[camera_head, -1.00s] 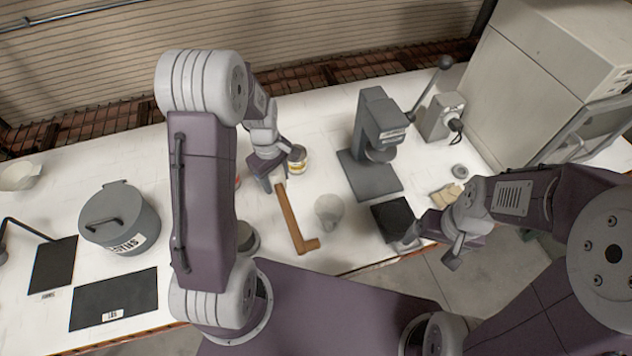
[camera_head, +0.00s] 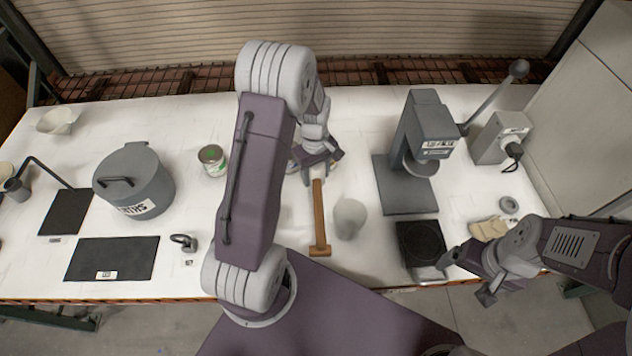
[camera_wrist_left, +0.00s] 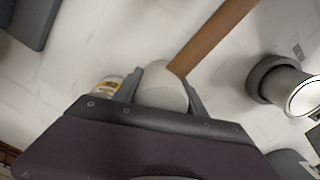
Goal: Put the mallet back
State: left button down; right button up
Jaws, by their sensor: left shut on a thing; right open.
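The mallet (camera_head: 319,215) has a brown wooden handle with a short crosspiece at its near end. The handle also shows in the left wrist view (camera_wrist_left: 215,35), running up and right from between the fingers. A pale rounded shape sits between the fingers there, and I cannot tell what it is. I cannot tell whether the mallet touches the table. My right gripper (camera_head: 465,275) is open and empty at the near right edge.
A pale cup (camera_head: 350,217) stands just right of the mallet. A grey press (camera_head: 428,135) and a black scale (camera_head: 422,243) are further right.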

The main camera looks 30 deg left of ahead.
pick_arm(q)
jog(key=f, duration=0.3)
jog(key=shift+s+f, duration=0.3)
jog(key=shift+s, duration=0.05)
jog(key=shift+w+f, duration=0.25)
jog(key=shift+w, duration=0.05)
jog(key=shift+s+f, duration=0.1)
jog(key=c, duration=0.7)
grip_release()
jog(key=shift+s, duration=0.1)
jog(key=shift+o, duration=0.2)
